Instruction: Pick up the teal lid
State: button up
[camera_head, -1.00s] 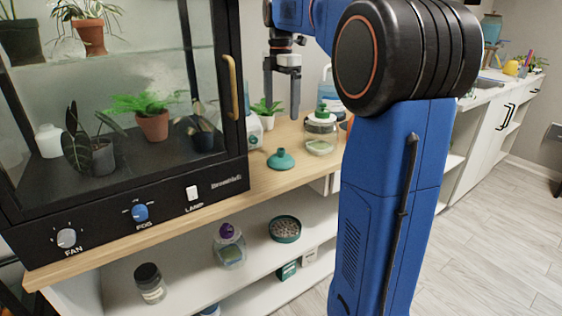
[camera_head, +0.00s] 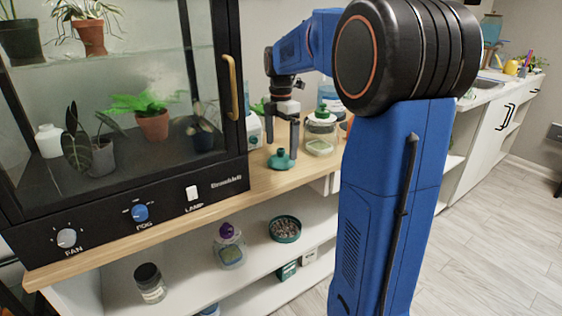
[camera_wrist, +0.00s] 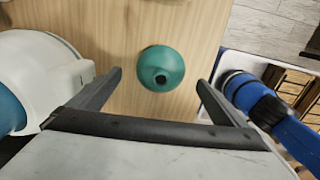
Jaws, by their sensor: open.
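The teal lid (camera_head: 281,160) lies on the wooden counter to the right of the glass cabinet. My gripper (camera_head: 282,150) is open and points down over the lid. In the wrist view my gripper (camera_wrist: 160,80) has one finger on each side of the lid, with a gap on both sides. Nothing is between the fingers' grip surfaces in contact that I can see.
A glass plant cabinet (camera_head: 120,215) stands close on the left. A jar with a green lid (camera_head: 321,130) stands behind on the right. A white rounded container (camera_wrist: 40,75) is left of my gripper in the wrist view.

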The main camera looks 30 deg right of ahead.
aim_at(281, 149)
jog(key=shift+s+f, duration=0.1)
jog(key=shift+f, duration=1.9)
jog(key=c, duration=1.1)
jog(key=shift+c, duration=0.2)
jog(key=shift+r, duration=0.1)
